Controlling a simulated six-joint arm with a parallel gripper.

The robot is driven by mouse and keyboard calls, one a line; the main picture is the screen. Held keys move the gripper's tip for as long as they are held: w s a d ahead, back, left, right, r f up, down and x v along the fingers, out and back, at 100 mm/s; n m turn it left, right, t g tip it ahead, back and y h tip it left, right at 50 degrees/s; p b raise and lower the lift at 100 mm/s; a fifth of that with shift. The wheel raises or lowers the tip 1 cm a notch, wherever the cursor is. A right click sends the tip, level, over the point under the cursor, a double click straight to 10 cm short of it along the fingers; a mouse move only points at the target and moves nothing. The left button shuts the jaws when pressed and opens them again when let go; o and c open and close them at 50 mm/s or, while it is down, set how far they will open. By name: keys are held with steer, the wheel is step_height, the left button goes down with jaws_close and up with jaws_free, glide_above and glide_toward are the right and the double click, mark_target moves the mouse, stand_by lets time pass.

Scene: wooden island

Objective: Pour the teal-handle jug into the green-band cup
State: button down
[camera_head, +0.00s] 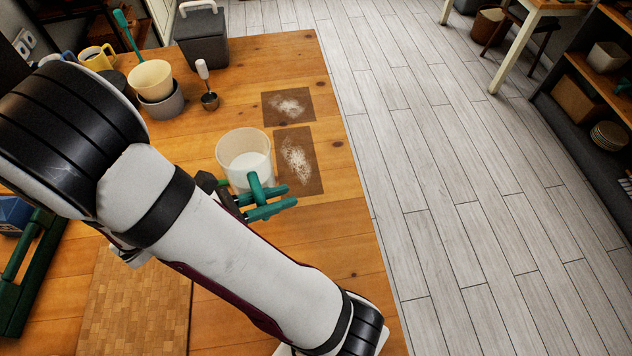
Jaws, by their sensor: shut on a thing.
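The jug (236,145) is a pale, translucent vessel with white contents visible inside and a teal handle (255,186) on its near side. It looks about upright. My gripper (263,202) is at the handle, shut on it; its teal fingers show close against the handle, and my arm covers part of the view below. I cannot tell whether the jug touches the table. I cannot clearly make out the green-band cup. A small green patch shows at the jug's lower left, but I cannot tell what it belongs to.
Two brown mats with white spilled grains lie right of the jug, one farther back (271,116) and one beside it (314,175). A woven board (125,310) lies front left.

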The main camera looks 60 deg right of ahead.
steer(key=a+n+t+y, duration=0.1)
steer(key=a+y, duration=0.8)
steer(key=a, duration=0.9)
steer(key=shift+s+a+f+n+t+y, duration=0.2)
steer(key=shift+a+f+n+t+y, duration=0.1)
steer(key=shift+a+n+y, duration=0.1)
steer(key=shift+t, duration=0.3)
